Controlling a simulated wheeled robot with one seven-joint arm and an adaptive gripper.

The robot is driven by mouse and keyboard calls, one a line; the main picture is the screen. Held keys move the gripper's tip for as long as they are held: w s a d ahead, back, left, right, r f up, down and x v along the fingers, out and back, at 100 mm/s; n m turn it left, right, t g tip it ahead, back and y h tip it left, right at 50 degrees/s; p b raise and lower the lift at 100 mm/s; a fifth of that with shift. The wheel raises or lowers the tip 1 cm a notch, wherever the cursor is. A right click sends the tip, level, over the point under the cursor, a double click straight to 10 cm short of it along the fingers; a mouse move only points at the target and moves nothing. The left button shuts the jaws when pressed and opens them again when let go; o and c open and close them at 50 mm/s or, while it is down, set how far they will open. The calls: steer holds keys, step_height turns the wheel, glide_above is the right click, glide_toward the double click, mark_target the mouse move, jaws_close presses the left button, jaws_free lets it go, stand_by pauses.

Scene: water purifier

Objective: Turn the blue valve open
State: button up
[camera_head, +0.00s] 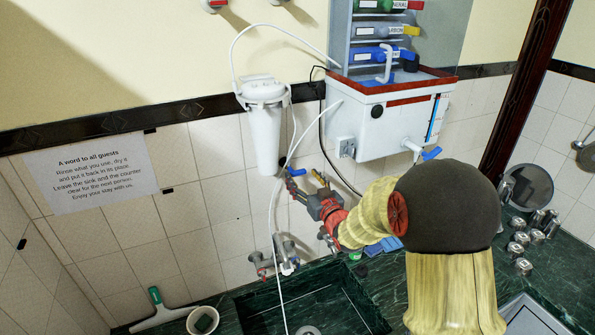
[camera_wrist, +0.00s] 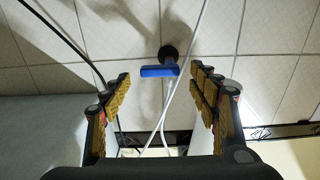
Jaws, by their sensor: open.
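A blue valve handle (camera_head: 296,171) is on the tiled wall below the white filter housing, beside my gripper's fingertips in the head view. In the wrist view the blue valve (camera_wrist: 158,71) appears as a short horizontal bar with a dark round base behind it, between the two fingers. My gripper (camera_head: 306,181) is open, with its fingers spread to either side of the handle in the wrist view (camera_wrist: 161,82). A gap shows on both sides, and no contact is visible. White tubes pass in front of or beside the handle.
A white filter housing (camera_head: 265,125) hangs left of the white purifier tank (camera_head: 385,125), whose spigot has another blue handle (camera_head: 432,153). White hoses and a black cable hang near my gripper. Wall taps (camera_head: 275,262) stand below, over the dark sink (camera_head: 310,302).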

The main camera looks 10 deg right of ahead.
mark_target(299, 173)
steer(key=shift+w+a+p, duration=0.2)
steer(key=shift+w, duration=0.85)
steer(key=shift+w+a+p, duration=0.2)
steer(key=shift+w, duration=0.85)
steer(key=c, duration=0.4)
steer(key=c, duration=0.7)
steer(key=shift+c, duration=0.5)
